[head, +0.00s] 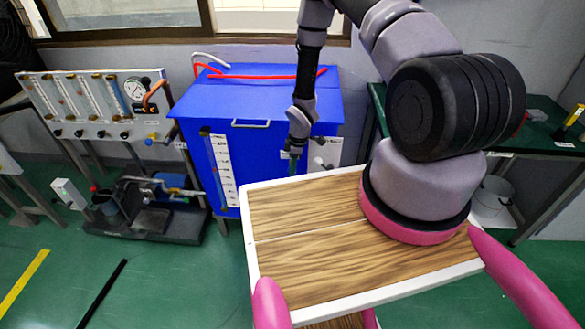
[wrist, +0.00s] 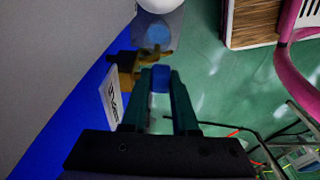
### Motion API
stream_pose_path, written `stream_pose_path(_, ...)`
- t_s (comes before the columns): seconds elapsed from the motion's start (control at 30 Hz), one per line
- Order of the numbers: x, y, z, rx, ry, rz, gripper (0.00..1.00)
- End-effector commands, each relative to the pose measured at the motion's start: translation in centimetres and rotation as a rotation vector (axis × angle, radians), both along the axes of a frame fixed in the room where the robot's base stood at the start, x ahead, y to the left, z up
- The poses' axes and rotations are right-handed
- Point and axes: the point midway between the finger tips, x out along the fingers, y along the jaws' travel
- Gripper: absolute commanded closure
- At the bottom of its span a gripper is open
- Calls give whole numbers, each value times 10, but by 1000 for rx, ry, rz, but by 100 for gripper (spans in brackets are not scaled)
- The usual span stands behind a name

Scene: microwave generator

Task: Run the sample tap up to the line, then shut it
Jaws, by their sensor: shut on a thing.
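The sample tap (wrist: 124,72) shows in the wrist view as a brass body by the blue cabinet's face, beside a white label (wrist: 114,95). My gripper (wrist: 160,82) is shut on its blue handle (wrist: 160,78), between two dark teal fingers. Beyond the tap is a grey piece with a round blue patch (wrist: 158,35); I cannot tell whether it is the sample vessel, and no fill line or flow is clear. In the head view my gripper (head: 291,164) is at the front of the blue cabinet (head: 260,110), and the tap is not clear there.
A scaled sight tube (head: 218,168) is on the cabinet's left front. My wooden-topped base (head: 310,260) stands close before the cabinet. A gauge panel (head: 95,105) and a low pump stand (head: 150,205) are at the left. A green bench (head: 540,130) is at the right.

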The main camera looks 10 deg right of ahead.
Motion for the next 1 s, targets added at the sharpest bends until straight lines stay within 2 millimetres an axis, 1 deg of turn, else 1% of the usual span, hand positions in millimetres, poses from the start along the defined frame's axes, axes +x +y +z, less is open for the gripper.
stream_pose_path(0.07, 0, 0, 0, -1, 0, 0, 100)
stream_pose_path(0.1, 0, 0, 0, -1, 0, 0, 61)
stream_pose_path(0.4, 0, 0, 0, -1, 0, 0, 60)
stream_pose_path(0.53, 0, -1, 9, -1, 0, 0, 60)
stream_pose_path(0.67, 0, -4, 31, -1, -3, 0, 60)
stream_pose_path(0.8, -1, -8, 60, 0, -3, 0, 60)
stream_pose_path(0.9, -2, -10, 79, -1, -2, -1, 60)
stream_pose_path(1.0, -3, -12, 93, -1, -2, -1, 60)
